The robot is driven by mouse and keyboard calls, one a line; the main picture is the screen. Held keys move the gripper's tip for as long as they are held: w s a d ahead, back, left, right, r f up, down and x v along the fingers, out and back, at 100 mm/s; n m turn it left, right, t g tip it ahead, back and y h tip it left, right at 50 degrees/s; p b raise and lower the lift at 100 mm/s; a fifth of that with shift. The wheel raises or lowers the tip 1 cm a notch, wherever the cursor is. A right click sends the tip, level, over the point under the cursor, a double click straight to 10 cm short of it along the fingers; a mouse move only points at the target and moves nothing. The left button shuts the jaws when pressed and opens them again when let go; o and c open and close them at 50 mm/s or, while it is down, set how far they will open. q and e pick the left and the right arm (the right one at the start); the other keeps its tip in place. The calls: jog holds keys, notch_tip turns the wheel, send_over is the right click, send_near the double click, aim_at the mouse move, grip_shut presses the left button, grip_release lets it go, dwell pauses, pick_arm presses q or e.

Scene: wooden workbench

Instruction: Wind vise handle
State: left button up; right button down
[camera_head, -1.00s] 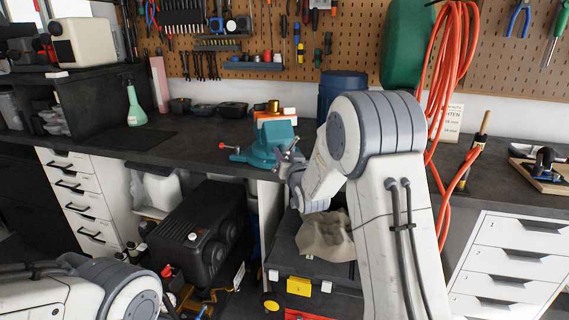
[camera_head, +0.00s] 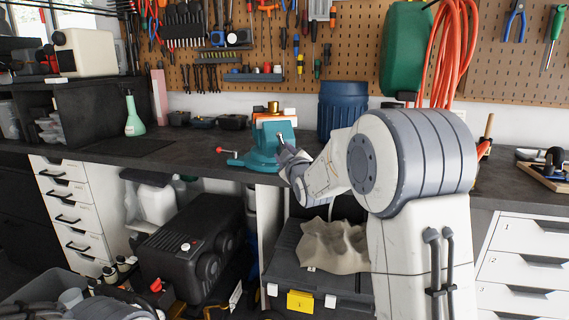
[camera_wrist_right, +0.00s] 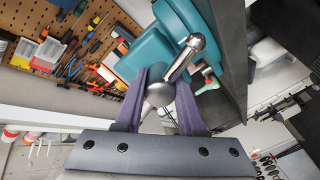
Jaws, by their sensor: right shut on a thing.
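In the right wrist view the vise body (camera_wrist_right: 146,54) fills the upper middle. Its metal handle (camera_wrist_right: 186,57) is a bar with a rounded end, slanting from a round metal hub. My right gripper (camera_head: 284,157) is at the vise's front right side. In the wrist view its purple fingers (camera_wrist_right: 161,82) are shut on the handle around the round hub. My left gripper is outside the view; only part of my left arm shows.
A blue drum (camera_head: 342,108) stands behind on the bench. A black machine (camera_head: 190,245) and a dark case with crumpled cloth (camera_head: 335,245) are below. The bench left of the vise is mostly clear.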

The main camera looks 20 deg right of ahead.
jog(key=n+b, duration=0.5)
jog(key=n, duration=0.1)
jog(key=shift+b, duration=0.4)
jog(key=n+b, duration=0.2)
jog(key=n, duration=0.1)
jog(key=shift+b, duration=0.35)
jog(key=shift+r+n+b, duration=0.15)
jog(key=shift+n+b, duration=0.45)
jog(key=shift+n, duration=0.2)
jog(key=c, duration=0.5)
grip_release()
jog(key=shift+w, duration=0.1)
jog(key=s, duration=1)
jog(key=shift+s+a, duration=0.25)
jog(key=shift+a, duration=0.15)
